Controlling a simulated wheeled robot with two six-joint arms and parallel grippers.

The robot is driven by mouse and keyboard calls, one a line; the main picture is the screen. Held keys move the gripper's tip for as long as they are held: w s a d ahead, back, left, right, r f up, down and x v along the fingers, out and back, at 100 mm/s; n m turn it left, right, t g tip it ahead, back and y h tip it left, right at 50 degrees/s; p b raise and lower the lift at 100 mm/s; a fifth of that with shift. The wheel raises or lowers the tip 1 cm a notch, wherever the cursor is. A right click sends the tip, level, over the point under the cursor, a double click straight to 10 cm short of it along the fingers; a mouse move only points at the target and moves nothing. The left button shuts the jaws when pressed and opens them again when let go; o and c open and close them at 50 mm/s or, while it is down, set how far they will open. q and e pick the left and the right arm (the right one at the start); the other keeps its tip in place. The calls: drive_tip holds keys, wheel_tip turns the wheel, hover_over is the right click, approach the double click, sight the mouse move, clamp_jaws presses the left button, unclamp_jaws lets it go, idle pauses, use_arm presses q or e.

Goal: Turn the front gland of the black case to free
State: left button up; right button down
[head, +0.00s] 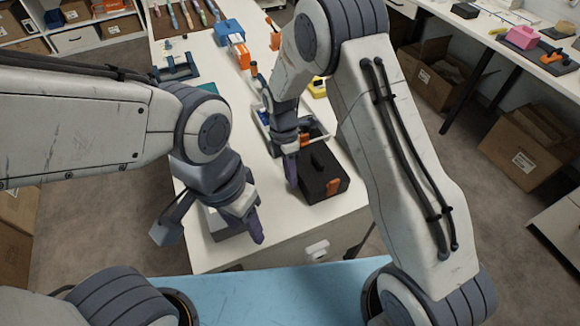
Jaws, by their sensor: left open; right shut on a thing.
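The black case (314,186) stands near the front right edge of the white table, with a raised dark part on top. An orange piece (334,187) on its front face appears to be the front gland; its turn position is too small to read. My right gripper (291,172) reaches down at the left side of the case and is shut, apparently on the case; the exact contact is hidden. My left gripper (252,222) is open, pointing down near the table's front edge, left of the case and apart from it.
A grey object (220,224) sits under my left gripper. A light tray (316,131) lies behind the case, partly hidden by my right arm. A blue-and-white box (237,52) and a dark blue stand (176,69) are further back.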

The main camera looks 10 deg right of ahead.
drive_tip(key=shift+w+d+g+p, duration=0.1)
drive_tip(key=shift+g+p, duration=0.35)
drive_tip(key=shift+g, duration=0.25)
drive_tip(key=c, duration=0.6)
unclamp_jaws()
drive_tip(key=shift+w+r, duration=0.3)
drive_tip(key=shift+r, duration=0.15)
drive_tip(key=v, duration=0.6)
drive_tip(key=b+v, duration=0.1)
drive_tip(key=v, duration=0.2)
drive_tip(key=shift+w+a+r, duration=0.1)
drive_tip(key=shift+a+r, duration=0.05)
drive_tip(key=shift+a, duration=0.15)
